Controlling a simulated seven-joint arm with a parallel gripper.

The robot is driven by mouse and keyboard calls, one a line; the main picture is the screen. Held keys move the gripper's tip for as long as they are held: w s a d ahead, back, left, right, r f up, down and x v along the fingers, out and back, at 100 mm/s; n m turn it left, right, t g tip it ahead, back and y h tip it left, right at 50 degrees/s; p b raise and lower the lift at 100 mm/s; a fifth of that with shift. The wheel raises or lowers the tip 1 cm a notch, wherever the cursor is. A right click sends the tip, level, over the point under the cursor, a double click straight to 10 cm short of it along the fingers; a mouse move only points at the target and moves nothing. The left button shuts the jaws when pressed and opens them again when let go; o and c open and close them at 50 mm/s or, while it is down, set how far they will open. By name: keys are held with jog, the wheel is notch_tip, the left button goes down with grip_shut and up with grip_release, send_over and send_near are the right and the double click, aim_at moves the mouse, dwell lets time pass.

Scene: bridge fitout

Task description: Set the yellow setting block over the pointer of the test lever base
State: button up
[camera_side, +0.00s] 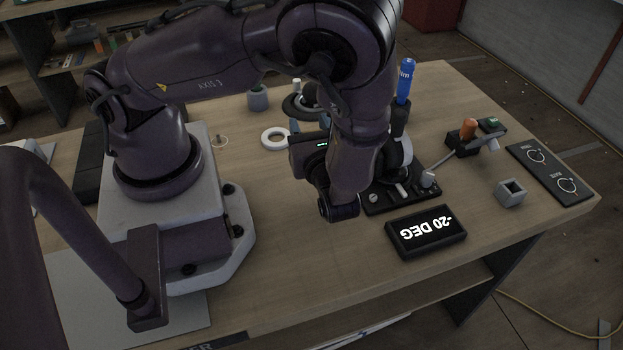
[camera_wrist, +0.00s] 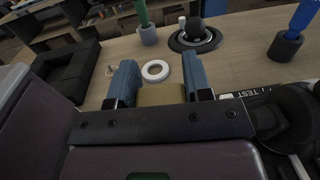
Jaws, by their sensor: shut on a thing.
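The yellow setting block (camera_wrist: 162,95) is between the two blue fingers of my gripper (camera_wrist: 160,88) in the wrist view, and the gripper is shut on it. The test lever base (camera_side: 385,203) is a black plate to the right of my wrist, partly hidden by my arm. A grey lever (camera_side: 443,166) slants up to the right from a grey pivot at its right end. I cannot make out the pointer clearly. In the wrist view part of the TEST label (camera_wrist: 268,91) shows at the right, beyond the fingers.
A display (camera_side: 426,232) reading -20 DEG lies in front of the base. A square grey socket (camera_side: 510,193) and a dial panel (camera_side: 552,172) are to the right. A white ring (camera_side: 275,138), a cup (camera_side: 258,98) and a blue marker (camera_side: 405,80) stand farther back.

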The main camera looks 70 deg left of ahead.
notch_tip(320, 180, down, 8)
jog(key=shift+f, duration=0.1)
dwell(0.4)
jog(key=shift+f, duration=0.15)
jog(key=o, duration=1)
